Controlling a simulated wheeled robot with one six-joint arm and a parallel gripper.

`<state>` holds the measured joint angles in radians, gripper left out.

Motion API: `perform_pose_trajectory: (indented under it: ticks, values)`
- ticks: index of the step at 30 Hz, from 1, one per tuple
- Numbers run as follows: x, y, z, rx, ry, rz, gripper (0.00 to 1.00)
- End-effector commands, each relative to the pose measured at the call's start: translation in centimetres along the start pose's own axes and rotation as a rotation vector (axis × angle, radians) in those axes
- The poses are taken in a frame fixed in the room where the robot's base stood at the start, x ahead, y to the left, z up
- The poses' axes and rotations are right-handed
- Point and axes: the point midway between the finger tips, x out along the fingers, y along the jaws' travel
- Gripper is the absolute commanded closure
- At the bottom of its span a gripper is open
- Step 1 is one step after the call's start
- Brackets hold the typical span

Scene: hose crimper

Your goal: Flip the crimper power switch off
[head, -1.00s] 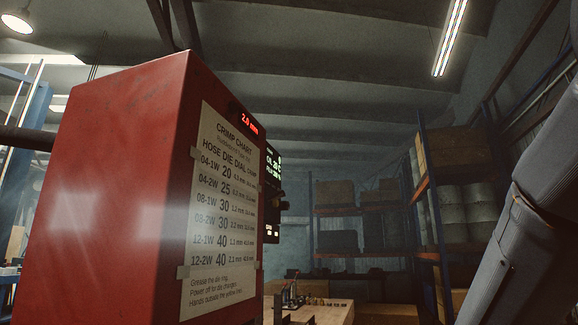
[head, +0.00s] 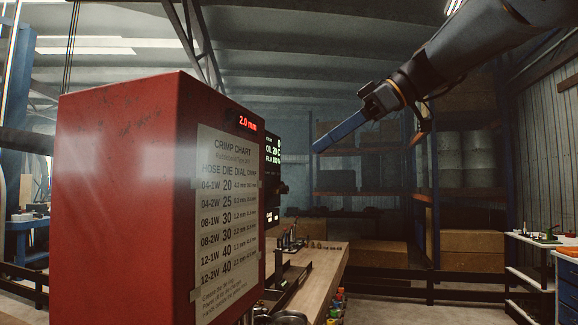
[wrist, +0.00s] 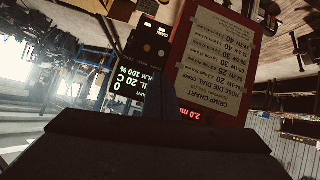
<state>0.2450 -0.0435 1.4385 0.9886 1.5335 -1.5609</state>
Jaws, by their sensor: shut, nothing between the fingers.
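The crimper (head: 120,190) is a red cabinet at the left of the head view, with a paper crimp chart (head: 227,210) and a red "2.0 mm" readout (head: 247,123). Its dark control panel (head: 272,160) shows edge-on, with a lit display and a black knob (head: 283,188). I cannot tell which part is the power switch. My gripper (head: 317,147) is shut and empty, in the air right of the panel and apart from it.
A wooden bench (head: 318,275) with tools and fittings runs behind the crimper. Shelves with boxes (head: 470,205) stand at the back. A white-topped side table (head: 540,240) is at the right. The air around my gripper is free.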

Motion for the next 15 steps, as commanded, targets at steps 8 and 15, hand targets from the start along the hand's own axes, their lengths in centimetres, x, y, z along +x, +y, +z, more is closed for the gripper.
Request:
perform_pose_trajectory:
  ticks: [8,15]
  values:
    - [0.9,0.0,0.0,0.002,-0.001,-0.002,1.0]
    - [4.8,-0.1,-0.1,0.003,-0.002,-0.004,1.0]
